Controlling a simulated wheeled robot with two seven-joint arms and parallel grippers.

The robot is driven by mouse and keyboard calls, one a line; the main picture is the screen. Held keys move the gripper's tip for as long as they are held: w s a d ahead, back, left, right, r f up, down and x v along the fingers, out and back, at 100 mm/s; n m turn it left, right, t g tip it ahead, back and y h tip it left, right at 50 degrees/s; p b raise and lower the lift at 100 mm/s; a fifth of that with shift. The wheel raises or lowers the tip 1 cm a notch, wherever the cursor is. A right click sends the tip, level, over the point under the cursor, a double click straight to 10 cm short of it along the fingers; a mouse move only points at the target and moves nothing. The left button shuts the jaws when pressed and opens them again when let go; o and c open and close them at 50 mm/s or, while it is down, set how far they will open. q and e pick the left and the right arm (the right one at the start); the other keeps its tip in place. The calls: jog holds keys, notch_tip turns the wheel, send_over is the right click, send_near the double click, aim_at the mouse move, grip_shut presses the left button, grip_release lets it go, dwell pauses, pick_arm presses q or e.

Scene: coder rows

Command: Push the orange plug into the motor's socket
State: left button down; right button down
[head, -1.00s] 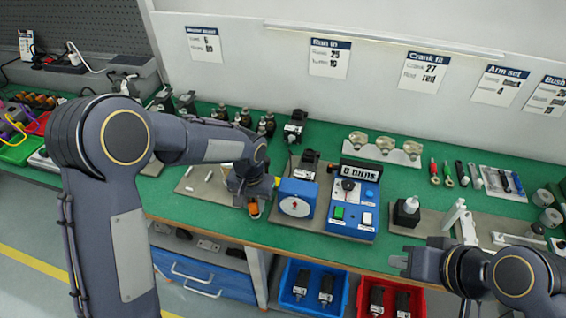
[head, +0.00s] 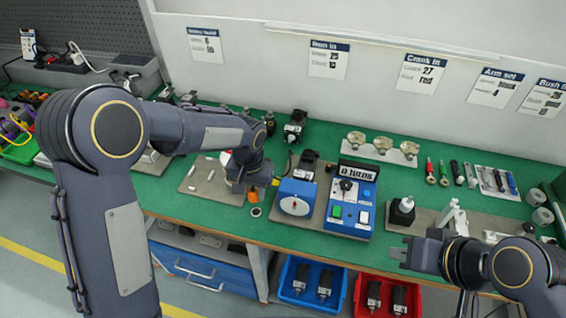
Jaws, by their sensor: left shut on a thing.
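My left gripper (head: 264,179) is over the bench, just left of the blue tester's dial box. It is shut on the orange plug (head: 275,181), of which only a small piece shows at its right side. A thin dark cable runs up from there. The black motor (head: 308,162) stands on the tester's plate, right of the gripper and apart from it. I cannot make out its socket. My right gripper (head: 398,253) is open and empty over the bench's front edge, far to the right.
A blue dial box (head: 296,197) and blue control box (head: 352,200) stand right of the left gripper. An orange item (head: 253,195) stands just below it. A grey mat (head: 205,180) lies left. Blue and red bins (head: 312,287) hang below the front edge.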

pick_arm(q)
notch_tip(320, 180, up, 10)
jog(key=p, duration=0.6)
jog(key=shift+p, duration=0.3)
jog(key=w+d+p, duration=0.5)
jog(key=w+d, duration=1)
jog(key=shift+w+d+f, duration=0.15)
jog(key=shift+w+d, duration=0.1)
jog(key=shift+d, duration=0.05)
dwell(0.4)
jog(key=shift+f+b, duration=0.35)
jog(key=shift+f, duration=1)
jog(key=shift+f, duration=0.1)
jog(key=shift+f+b, duration=0.8)
jog(key=shift+f, duration=0.35)
